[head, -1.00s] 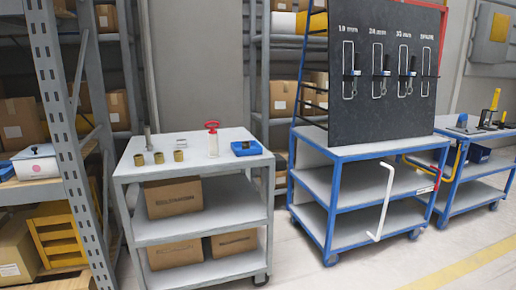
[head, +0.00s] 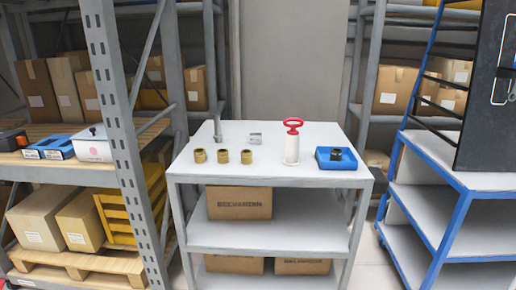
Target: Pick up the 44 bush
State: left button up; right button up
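Three brass-coloured bushes stand in a row near the front edge of the grey cart's top: a left one (head: 200,156), a middle one (head: 223,156) and a right one (head: 247,157). They look alike in size, and I cannot read any marking, so I cannot tell which is the 44 bush. A dark ring-like part (head: 336,154) sits in a blue tray (head: 322,163) at the right of the same top. Neither of my grippers shows in the head view.
On the cart top (head: 270,175) also stand a white cylinder with a red ring handle (head: 292,142), a metal post (head: 217,127) and a small metal block (head: 255,138). A rack upright (head: 120,130) stands close on the left. A blue-framed cart (head: 440,225) is at right.

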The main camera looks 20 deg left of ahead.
aim_at(246, 154)
jog(key=u, duration=0.65)
jog(key=i, duration=1)
jog(key=u, duration=0.95)
